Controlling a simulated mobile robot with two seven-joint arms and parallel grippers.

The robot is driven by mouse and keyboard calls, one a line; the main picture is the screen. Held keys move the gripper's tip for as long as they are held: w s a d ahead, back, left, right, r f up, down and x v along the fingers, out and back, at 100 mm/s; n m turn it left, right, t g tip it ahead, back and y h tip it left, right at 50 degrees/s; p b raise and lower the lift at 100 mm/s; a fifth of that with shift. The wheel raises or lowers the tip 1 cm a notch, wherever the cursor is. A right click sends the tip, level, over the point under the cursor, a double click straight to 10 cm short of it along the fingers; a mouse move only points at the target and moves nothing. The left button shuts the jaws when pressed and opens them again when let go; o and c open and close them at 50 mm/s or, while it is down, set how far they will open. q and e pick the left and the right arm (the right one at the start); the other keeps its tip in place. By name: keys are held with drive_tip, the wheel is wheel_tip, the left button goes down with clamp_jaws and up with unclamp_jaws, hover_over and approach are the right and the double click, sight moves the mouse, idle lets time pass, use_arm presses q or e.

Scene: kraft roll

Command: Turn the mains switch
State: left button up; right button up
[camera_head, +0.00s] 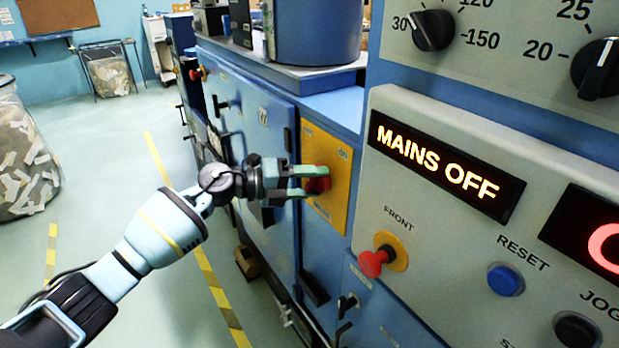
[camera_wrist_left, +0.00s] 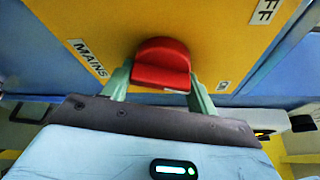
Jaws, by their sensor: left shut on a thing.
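The mains switch (camera_head: 317,180) is a red knob on a yellow plate (camera_head: 338,160) on the side of the blue machine. My left gripper (camera_head: 312,182) reaches it from the left, its two green fingers on either side of the knob. In the left wrist view the red mains switch (camera_wrist_left: 162,66) sits between the fingertips of the left gripper (camera_wrist_left: 160,80), which is shut on it. "MAINS" and part of "OFF" labels show on the plate there. The display (camera_head: 440,168) on the grey panel reads "MAINS OFF". My right gripper is not in view.
The grey control panel (camera_head: 455,240) stands close on the right, with a red front button (camera_head: 373,263) and a blue reset button (camera_head: 505,280). A bin of scraps (camera_head: 22,160) stands at the left. The floor (camera_head: 110,130) between is clear.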

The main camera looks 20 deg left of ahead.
use_arm(q)
drive_tip(key=shift+r+m+y+p, duration=0.2)
drive_tip(key=shift+m+y+p, duration=0.5)
drive_tip(key=shift+m, duration=0.5)
drive_tip(key=shift+f+m+y+p, duration=0.15)
drive_tip(key=shift+m+y+p, duration=0.3)
drive_tip(key=shift+m, duration=0.25)
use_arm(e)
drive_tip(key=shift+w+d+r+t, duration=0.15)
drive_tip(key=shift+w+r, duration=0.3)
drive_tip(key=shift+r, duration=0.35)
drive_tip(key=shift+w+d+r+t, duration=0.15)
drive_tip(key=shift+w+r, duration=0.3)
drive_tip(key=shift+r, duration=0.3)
use_arm(q)
drive_tip(key=shift+a+f, duration=0.1)
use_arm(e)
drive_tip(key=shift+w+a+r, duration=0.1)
use_arm(q)
drive_tip(key=o, duration=1)
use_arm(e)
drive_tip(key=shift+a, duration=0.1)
use_arm(q)
drive_tip(key=v, duration=0.7)
drive_tip(key=shift+s+a, duration=0.25)
drive_tip(key=shift+a, duration=0.05)
